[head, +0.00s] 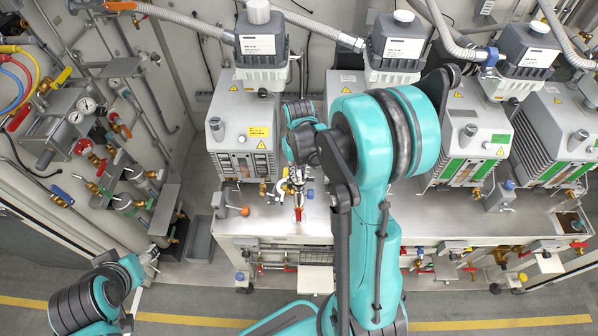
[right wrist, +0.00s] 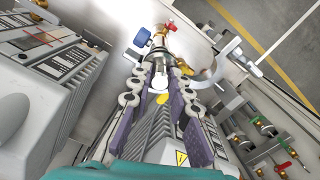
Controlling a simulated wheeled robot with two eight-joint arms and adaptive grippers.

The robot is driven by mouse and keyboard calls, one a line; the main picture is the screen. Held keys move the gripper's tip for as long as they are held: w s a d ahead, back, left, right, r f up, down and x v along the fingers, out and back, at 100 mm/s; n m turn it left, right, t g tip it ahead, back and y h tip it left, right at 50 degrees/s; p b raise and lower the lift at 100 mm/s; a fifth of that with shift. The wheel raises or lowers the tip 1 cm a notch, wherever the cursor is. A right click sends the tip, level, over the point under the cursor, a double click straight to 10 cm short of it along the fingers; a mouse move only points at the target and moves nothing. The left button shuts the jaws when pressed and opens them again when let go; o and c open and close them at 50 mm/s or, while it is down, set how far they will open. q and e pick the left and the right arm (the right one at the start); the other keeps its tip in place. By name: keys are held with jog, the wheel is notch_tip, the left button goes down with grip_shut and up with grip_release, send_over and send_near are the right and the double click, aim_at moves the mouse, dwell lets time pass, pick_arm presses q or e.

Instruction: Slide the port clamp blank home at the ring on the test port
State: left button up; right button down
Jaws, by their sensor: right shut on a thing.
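My right gripper (right wrist: 158,84) is shut on a small pale, rounded piece (right wrist: 158,77), which I take to be the port clamp blank; it shows between the two purple-padded fingers. Just beyond the fingertips is a metal and brass fitting (right wrist: 158,46), apparently the test port, with a blue knob and a red handle. The ring cannot be told apart, nor whether the blank touches it. In the head view my right gripper (head: 297,176) hangs over the bench front, above the red handle (head: 299,213); the blank is too small to see. My left gripper (head: 149,255) is at lower left, away from the port.
A grey pump (head: 228,130) stands left of my right gripper; more pumps stand to the right. A pale curved hook-like piece (right wrist: 228,68) is right of the fitting in the wrist view. Gauges and valves (head: 80,110) line the left wall. The floor in front has free room.

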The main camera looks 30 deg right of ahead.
jog(key=shift+f, duration=0.25)
jog(key=c, duration=1.3)
grip_release()
jog(key=shift+c, duration=0.2)
notch_tip(320, 180, up, 12)
jog(key=shift+b, duration=0.3)
